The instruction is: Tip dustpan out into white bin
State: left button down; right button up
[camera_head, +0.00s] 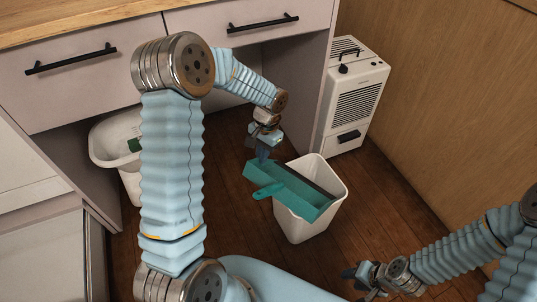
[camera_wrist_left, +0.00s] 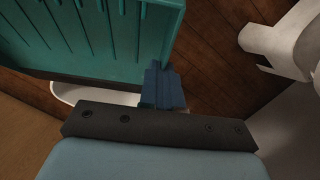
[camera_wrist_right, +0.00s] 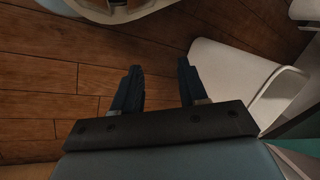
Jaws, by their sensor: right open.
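The teal dustpan (camera_head: 290,186) is held tilted over the mouth of the white bin (camera_head: 300,229), with its short handle toward the left. My left gripper (camera_head: 262,157) is shut on the dustpan's far left edge; in the left wrist view the fingers (camera_wrist_left: 162,88) meet at the side of the pan (camera_wrist_left: 95,30). Whether any debris is in the pan cannot be told. My right gripper (camera_head: 360,277) is open and empty, low at the lower right; its spread fingers (camera_wrist_right: 160,84) show in the right wrist view, with the white bin (camera_wrist_right: 240,75) to their right.
A white dehumidifier-like appliance (camera_head: 350,95) stands behind the bin near the wooden wall. A white tub (camera_head: 108,145) with something green sits under the counter at left. Drawers with black handles (camera_head: 72,59) overhang. Brown wooden floor is clear right of the bin.

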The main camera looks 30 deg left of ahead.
pick_arm(q)
jog(key=s+t+b, duration=0.1)
jog(key=b, duration=0.1)
jog(key=s+t+b, duration=0.1)
jog(key=t+b, duration=0.1)
jog(key=b, duration=0.1)
jog(key=s+a+t+h+b, duration=0.1)
jog(key=s+t+b, duration=0.1)
jog(key=b, duration=0.1)
jog(key=shift+f, duration=0.35)
jog(key=shift+s+r+t+b, duration=0.2)
jog(key=shift+s+t+b, duration=0.05)
jog(key=shift+t+b, duration=0.4)
jog(key=shift+s+r+h, duration=0.1)
jog(key=shift+h, duration=0.2)
